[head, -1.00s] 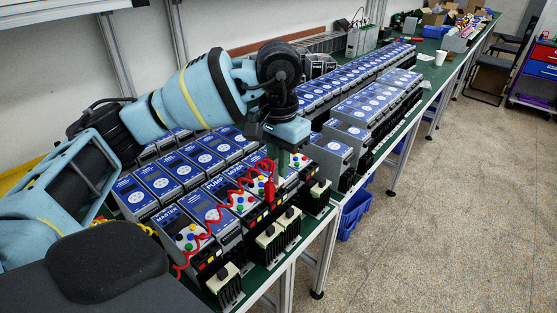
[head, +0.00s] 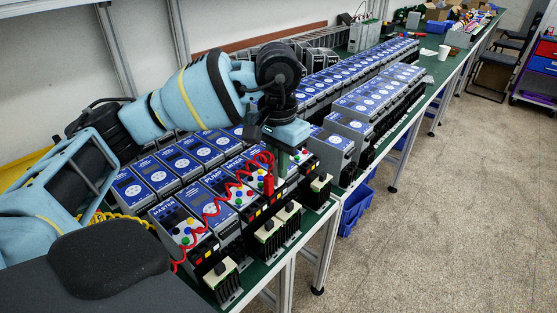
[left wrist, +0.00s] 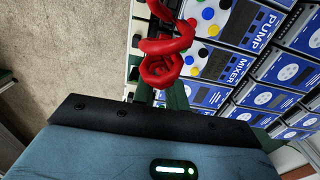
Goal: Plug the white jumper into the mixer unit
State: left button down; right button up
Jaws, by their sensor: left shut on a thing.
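My left gripper (head: 281,163) is shut on the red plug (head: 268,184) of a coiled red lead (head: 210,210). It holds the plug above the front terminals at the right end of the near row. The red coil also shows in the left wrist view (left wrist: 162,55), where the fingertips and plug are mostly hidden. The mixer unit (head: 239,187) is a blue-faced box with coloured buttons, left of the plug. Its MIXER label shows in the left wrist view (left wrist: 238,72). I cannot make out a white jumper. Whether the plug touches a socket is unclear. My right gripper is not in view.
The pump unit (head: 215,184) and master unit (head: 178,221) stand left of the mixer in a tight row. More blue-faced units fill the green bench (head: 333,194) behind. A yellow coiled lead (head: 130,216) lies at the left. The floor on the right is open.

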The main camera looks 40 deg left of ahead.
pick_arm(q)
jog(key=shift+f, duration=0.25)
jog(key=c, duration=1.3)
grip_release()
jog(key=shift+c, duration=0.2)
notch_tip(320, 180, up, 8)
